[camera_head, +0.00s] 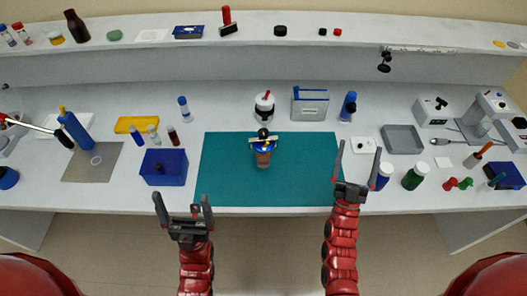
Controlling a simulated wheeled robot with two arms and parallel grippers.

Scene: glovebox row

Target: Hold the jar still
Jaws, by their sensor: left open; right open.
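A small brown jar (263,159) with a blue top stands upright on the teal mat (225,170), near its middle. A pale bar and a black knob show at its top; I cannot tell whether they are part of it. My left gripper (182,203) is open and empty in front of the bench edge, left of and nearer than the jar. My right gripper (357,158) is open and empty over the mat's right edge, right of the jar. Neither gripper touches the jar.
A white container (264,108) stands behind the mat. A blue box (163,167) stands left of the mat. The mat around the jar is clear.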

